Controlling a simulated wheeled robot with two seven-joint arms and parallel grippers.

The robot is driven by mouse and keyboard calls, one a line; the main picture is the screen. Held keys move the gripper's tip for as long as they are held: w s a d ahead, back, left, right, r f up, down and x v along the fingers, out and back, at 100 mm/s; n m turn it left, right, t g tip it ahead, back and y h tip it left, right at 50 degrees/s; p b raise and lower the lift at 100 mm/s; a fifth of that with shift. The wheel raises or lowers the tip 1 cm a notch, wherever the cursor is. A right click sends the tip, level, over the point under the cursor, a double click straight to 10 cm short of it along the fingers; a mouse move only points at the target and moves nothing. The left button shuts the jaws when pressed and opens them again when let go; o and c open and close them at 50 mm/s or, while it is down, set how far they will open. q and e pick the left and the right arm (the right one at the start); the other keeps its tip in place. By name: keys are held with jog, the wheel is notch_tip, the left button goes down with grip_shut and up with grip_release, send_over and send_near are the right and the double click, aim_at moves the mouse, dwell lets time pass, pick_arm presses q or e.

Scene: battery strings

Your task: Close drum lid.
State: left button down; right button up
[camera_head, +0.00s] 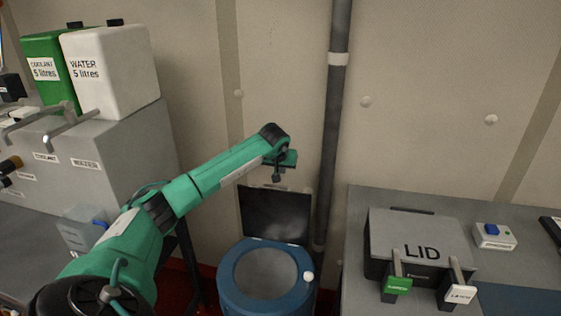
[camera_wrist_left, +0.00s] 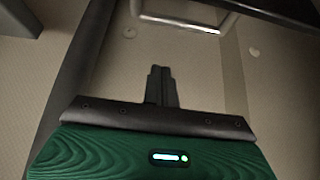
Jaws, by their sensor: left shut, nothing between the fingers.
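The blue drum (camera_head: 262,303) stands on the floor between the two benches, its round mouth open upward. Its dark lid (camera_head: 274,214) stands upright at the back of the drum, open. A small white knob (camera_head: 308,277) is on the rim at the right. My left gripper (camera_head: 277,177) is above the lid's top edge, apart from the drum. In the left wrist view the left gripper's fingers (camera_wrist_left: 160,82) are together and empty. My right gripper is not in view.
A dark vertical pipe (camera_head: 333,130) runs down the wall just right of the lid. On the right bench sits a grey box marked LID (camera_head: 420,235). On the left, a grey cabinet (camera_head: 135,140) carries a white water container (camera_head: 110,70) and a green coolant container (camera_head: 42,55).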

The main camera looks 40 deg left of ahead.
pick_arm(q)
jog(key=shift+s+d+f+p, duration=0.3)
jog(key=shift+s+f+p, duration=0.1)
jog(key=shift+s+f, duration=0.3)
jog(key=shift+s+d+f+p, duration=0.3)
jog(key=shift+s+f+p, duration=0.15)
jog(key=shift+f, duration=0.35)
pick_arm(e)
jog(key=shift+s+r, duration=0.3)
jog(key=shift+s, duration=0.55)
